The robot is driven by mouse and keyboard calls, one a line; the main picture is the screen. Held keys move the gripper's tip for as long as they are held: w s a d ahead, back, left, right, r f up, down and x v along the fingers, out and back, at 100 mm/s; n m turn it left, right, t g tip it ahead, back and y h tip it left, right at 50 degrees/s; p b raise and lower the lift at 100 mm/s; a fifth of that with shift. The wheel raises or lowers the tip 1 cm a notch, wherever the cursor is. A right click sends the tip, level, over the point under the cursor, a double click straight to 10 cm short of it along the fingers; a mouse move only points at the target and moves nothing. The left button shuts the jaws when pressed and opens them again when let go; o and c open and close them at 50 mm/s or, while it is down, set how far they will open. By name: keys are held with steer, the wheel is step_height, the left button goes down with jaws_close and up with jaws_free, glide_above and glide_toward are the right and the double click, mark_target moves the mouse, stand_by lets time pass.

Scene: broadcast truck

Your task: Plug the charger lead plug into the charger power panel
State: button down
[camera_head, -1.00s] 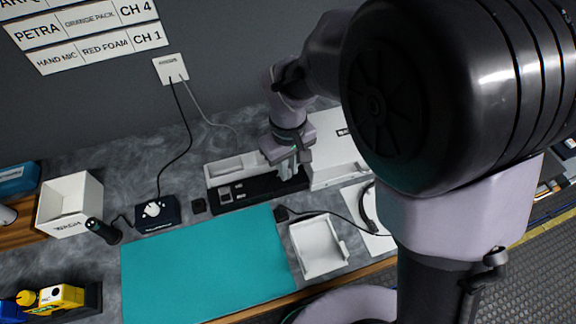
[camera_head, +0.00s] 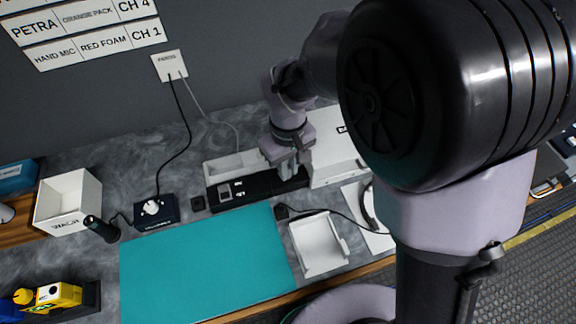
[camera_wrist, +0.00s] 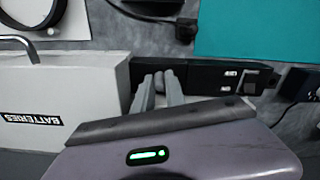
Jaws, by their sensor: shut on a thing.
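My gripper (camera_wrist: 165,84) is shut at the black charger bar, its fingers close together over the bar's end nearest the white case.
A white case marked BATTERIES (camera_wrist: 85,95) stands beside the charger. A white tray (camera_head: 319,243) lies in front, right of the teal mat (camera_head: 200,265). A small black device (camera_head: 157,213) and white bin (camera_head: 68,203) stand left. The mat is clear.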

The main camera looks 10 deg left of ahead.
steer(key=shift+f+b, duration=0.4)
steer(key=shift+f, duration=0.2)
steer(key=c, duration=1.3)
jaws_free()
steer(key=shift+r, duration=0.1)
step_height(320, 180, up, 17)
steer(key=p, duration=0.7)
steer(key=shift+r, duration=0.2)
